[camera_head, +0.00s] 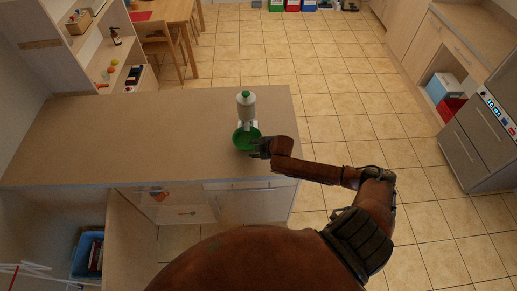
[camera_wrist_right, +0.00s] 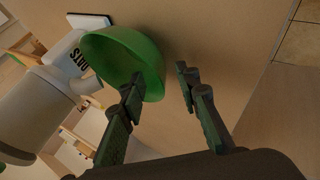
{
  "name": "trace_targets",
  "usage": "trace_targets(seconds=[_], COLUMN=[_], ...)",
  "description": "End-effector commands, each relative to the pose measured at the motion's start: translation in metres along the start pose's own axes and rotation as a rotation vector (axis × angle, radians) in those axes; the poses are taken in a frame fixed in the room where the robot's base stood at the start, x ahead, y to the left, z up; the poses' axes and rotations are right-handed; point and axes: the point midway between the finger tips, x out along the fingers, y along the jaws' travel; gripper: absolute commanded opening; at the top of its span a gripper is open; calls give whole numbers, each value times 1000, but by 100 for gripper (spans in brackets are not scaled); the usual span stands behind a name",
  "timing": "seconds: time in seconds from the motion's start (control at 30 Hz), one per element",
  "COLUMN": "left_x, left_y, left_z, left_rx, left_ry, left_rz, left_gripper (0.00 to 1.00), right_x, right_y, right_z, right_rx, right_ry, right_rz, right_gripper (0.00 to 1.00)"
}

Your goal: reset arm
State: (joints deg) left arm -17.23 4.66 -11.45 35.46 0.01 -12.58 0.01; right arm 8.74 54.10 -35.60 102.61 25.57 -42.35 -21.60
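A green bowl (camera_head: 243,141) sits on the counter below a white dispenser (camera_head: 246,106) with a green top. My right gripper (camera_head: 257,148) is at the bowl's right edge. In the right wrist view the bowl (camera_wrist_right: 125,52) is tilted in the picture. The two fingers of my right gripper (camera_wrist_right: 160,80) stand apart, one overlapping the bowl and the other outside it, with the rim between them. They do not appear closed on the wall. My left gripper is not in view.
The wooden counter (camera_head: 130,135) is bare left of the bowl. Shelves (camera_head: 85,50) with small items stand at the upper left, near a table (camera_head: 160,10) and chair. Open tiled floor (camera_head: 330,90) lies right of the counter. A grey appliance (camera_head: 480,140) stands at the far right.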

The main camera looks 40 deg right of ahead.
Motion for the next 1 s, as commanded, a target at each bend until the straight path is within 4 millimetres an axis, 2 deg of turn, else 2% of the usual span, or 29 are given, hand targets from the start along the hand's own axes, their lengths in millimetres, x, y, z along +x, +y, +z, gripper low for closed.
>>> trace_targets(seconds=[0.1, 0.3, 0.5, 0.77, 0.87, 1.0], left_x=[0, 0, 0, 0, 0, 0], left_y=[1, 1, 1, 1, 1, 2], left_z=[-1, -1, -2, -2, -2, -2], left_rx=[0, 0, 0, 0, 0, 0], left_ry=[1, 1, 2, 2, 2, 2], left_rz=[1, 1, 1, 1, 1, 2], left_gripper=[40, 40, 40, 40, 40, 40], right_x=[-27, -60, -73, -74, -73, -76], right_y=[0, 0, 0, -2, -18, -65], right_z=[1, 0, 0, -1, -7, -25], right_rx=[-3, -1, 0, 4, 36, 154], right_ry=[-1, 0, 0, 2, 5, 3], right_rz=[0, 0, 0, -1, -13, -44], right_gripper=[30, 30, 30, 30, 30, 30])
